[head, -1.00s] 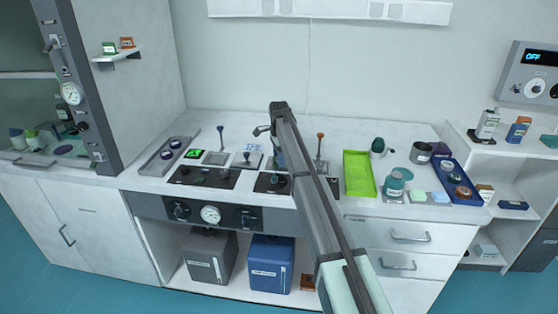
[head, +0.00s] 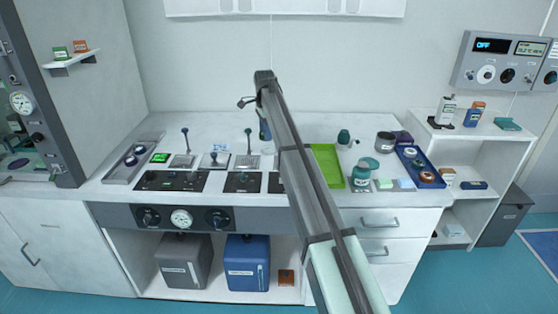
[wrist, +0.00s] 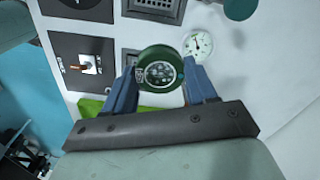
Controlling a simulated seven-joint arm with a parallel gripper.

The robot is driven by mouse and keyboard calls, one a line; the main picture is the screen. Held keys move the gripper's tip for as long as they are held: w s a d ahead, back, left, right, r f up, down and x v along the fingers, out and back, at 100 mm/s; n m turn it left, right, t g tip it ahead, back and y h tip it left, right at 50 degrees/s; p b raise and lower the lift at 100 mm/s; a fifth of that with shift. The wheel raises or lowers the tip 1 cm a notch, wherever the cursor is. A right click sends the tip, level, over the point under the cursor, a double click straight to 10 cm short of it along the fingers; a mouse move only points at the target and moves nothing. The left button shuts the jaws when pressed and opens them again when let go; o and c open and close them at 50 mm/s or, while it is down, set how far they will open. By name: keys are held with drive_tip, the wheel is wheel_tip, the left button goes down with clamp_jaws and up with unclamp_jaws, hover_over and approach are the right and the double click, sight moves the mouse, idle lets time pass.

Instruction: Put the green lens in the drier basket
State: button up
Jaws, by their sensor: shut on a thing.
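The green lens (wrist: 159,70), a round dark green ring with a clear middle, is between the blue fingers of my gripper (wrist: 160,78) in the wrist view. The fingers are shut on its two sides and hold it above the worktop. In the head view my gripper (head: 264,130) shows only as a small blue part beside my arm, over the bench's back half. The lens is hidden there behind my arm. I cannot tell which thing is the drier basket.
A lime green tray (head: 326,151) lies right of my arm. Beyond it are jars and a blue tray (head: 424,181) with round parts. Several upright levers (head: 249,135) stand left of my arm. A wall panel (head: 508,62) reads OFF. White shelves (head: 479,150) stand at the right.

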drive_tip(key=s+d+m, duration=0.1)
drive_tip(key=s+d, duration=0.1)
drive_tip(key=d, duration=0.6)
drive_tip(key=shift+m, duration=0.4)
drive_tip(key=shift+w+d+f, duration=0.1)
drive_tip(key=shift+f, duration=4.9)
drive_tip(key=o, duration=1)
drive_tip(key=shift+f, duration=0.1)
drive_tip(key=shift+o, duration=0.3)
wheel_tip(320, 180, up, 12)
